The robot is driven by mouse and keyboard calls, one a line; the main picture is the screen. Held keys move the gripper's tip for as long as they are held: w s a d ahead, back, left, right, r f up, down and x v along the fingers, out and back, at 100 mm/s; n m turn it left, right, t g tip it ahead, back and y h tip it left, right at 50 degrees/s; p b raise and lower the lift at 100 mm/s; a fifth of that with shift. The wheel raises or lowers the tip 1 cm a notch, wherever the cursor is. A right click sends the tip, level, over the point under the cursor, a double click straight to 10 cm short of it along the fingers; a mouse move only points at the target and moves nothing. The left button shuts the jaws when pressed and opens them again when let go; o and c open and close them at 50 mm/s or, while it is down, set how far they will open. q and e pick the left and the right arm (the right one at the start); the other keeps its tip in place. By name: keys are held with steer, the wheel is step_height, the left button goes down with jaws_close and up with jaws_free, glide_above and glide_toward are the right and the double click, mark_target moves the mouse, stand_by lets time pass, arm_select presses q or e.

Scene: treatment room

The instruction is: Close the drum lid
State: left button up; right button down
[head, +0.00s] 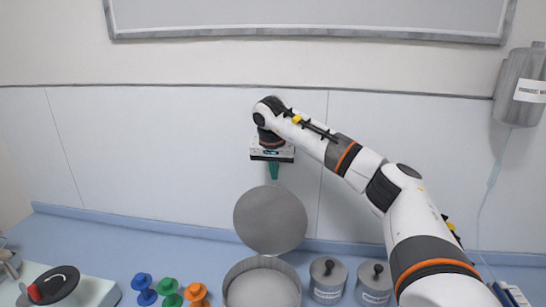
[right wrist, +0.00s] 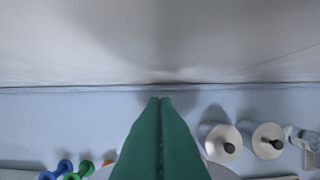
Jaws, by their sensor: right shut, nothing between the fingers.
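The drum (head: 262,288) is a round grey metal container on the blue counter, at the bottom middle of the head view. Its round grey lid (head: 270,220) stands open, raised upright behind the drum near the wall. My right gripper (head: 273,176) points down just above the lid's top edge, with its green fingers shut and empty. In the right wrist view, the shut fingers (right wrist: 161,100) hide most of the lid and drum. Whether the fingertips touch the lid, I cannot tell. My left gripper is not in view.
Two lidded grey canisters (head: 327,280) (head: 374,284) stand right of the drum. Blue (head: 143,288), green (head: 169,292) and orange (head: 196,294) dumbbell-shaped pieces stand to its left. A grey bottle (head: 522,88) with a tube hangs on the right wall. The wall is close behind the lid.

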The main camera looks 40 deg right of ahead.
mark_target(272, 186)
steer(key=s+a+f+p, duration=0.2)
steer(key=f, duration=0.1)
steer(key=shift+a, duration=0.2)
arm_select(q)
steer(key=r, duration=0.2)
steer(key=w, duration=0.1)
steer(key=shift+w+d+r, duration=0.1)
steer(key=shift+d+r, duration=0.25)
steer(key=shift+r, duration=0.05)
arm_select(e)
steer(key=shift+w, duration=0.1)
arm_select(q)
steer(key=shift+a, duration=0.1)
arm_select(e)
steer(key=shift+d, duration=0.15)
